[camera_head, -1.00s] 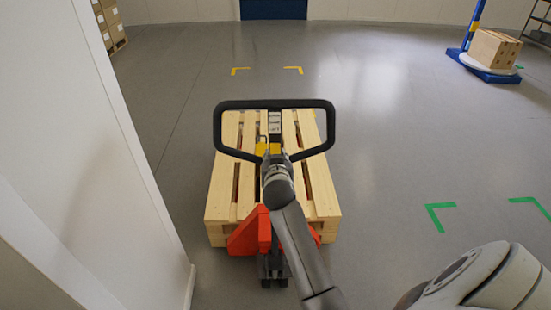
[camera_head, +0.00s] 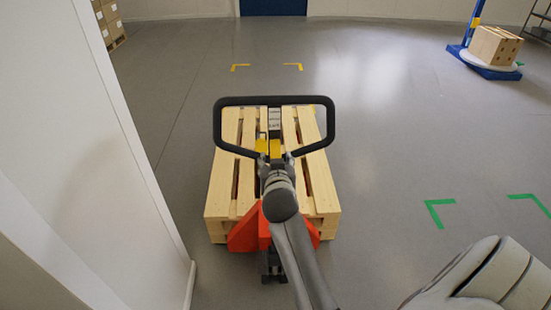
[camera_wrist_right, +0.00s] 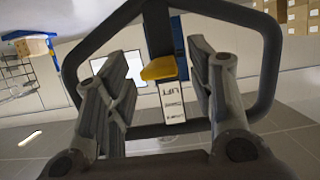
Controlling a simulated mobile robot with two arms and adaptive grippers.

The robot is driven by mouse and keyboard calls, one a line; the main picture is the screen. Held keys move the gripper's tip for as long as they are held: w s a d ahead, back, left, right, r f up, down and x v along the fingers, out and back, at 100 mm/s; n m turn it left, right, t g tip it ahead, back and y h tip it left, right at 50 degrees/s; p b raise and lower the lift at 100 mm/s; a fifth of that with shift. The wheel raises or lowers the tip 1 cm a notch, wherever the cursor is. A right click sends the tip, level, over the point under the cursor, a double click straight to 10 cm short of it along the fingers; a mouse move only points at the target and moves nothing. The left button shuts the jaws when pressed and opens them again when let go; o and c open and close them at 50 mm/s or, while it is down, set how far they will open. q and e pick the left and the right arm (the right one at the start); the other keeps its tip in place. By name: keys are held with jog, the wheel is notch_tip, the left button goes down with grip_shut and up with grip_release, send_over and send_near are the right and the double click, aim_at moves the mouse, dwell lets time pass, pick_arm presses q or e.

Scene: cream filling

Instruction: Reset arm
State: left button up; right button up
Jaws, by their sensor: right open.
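The pallet jack's black loop handle (camera_head: 222,128) stands upright at the middle of the head view, with a yellow part at its centre post. In the wrist view the loop handle (camera_wrist_right: 272,60) fills the upper part, with a yellow lever (camera_wrist_right: 160,69) and a white label strip. My right gripper (camera_head: 275,160) is at the lower middle of the handle. Its fingers are spread in the wrist view (camera_wrist_right: 162,90), on either side of the centre post in the picture. I cannot tell whether they touch the handle. My left gripper is not in view.
A wooden pallet (camera_head: 222,190) sits on the red pallet jack (camera_head: 244,236). A white wall (camera_head: 110,150) is close on the left. Green floor marks (camera_head: 434,214) lie on the right. A blue stand with boxes (camera_head: 496,46) is far right. The floor ahead is mostly clear.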

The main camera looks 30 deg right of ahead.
jog(key=shift+v, duration=0.75)
